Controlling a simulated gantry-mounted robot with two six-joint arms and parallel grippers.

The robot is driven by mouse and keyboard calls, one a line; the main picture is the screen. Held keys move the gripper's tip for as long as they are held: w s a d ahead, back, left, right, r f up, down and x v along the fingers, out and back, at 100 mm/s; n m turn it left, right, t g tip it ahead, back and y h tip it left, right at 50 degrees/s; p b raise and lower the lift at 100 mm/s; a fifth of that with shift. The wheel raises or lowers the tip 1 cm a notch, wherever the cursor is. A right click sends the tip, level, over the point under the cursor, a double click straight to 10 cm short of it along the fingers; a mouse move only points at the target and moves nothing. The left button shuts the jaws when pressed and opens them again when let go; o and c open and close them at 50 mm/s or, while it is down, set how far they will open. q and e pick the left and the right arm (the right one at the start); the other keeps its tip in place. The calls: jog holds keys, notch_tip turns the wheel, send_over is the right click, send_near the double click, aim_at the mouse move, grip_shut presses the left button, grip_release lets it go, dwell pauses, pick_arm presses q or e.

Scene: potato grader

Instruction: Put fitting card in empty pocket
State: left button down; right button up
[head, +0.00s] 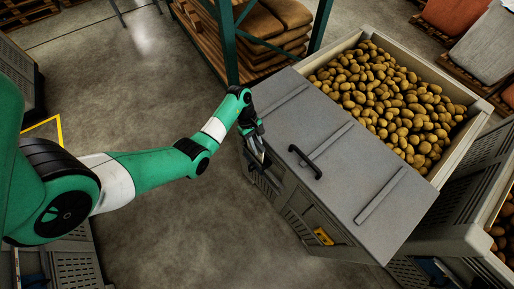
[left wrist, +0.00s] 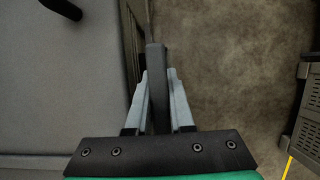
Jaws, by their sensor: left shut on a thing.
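My left gripper (head: 259,150) is at the upper left corner of the grey grader cabinet (head: 345,165), beside its front face. In the left wrist view the two pale fingers (left wrist: 158,100) are shut on a dark grey slab (left wrist: 157,85), seen edge-on and pointing away from me. It may be a card, but its face and any marking are hidden. Dark recesses (head: 268,183) show in the cabinet front just below the gripper. I cannot make out which pocket is empty. My right gripper is out of view.
A black handle (head: 306,162) stands up from the cabinet lid. A yellow piece (head: 323,237) sits on the front face. A crate of potatoes (head: 340,45) stands behind the cabinet. A green rack (head: 232,50) is close behind my left gripper. Open floor (head: 215,225) lies left of the cabinet.

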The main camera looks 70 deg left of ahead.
pick_arm(q)
jog(key=shift+f+b, duration=0.55)
jog(key=shift+f, duration=1.2)
jog(key=shift+f, duration=0.2)
jog(key=c, duration=0.8)
grip_release()
jog(key=shift+a+r, duration=0.1)
jog(key=shift+r, duration=0.5)
jog(key=p+v, duration=0.3)
jog(key=v, duration=0.8)
jog(key=shift+s+a+r, duration=0.1)
jog(key=shift+a, duration=0.05)
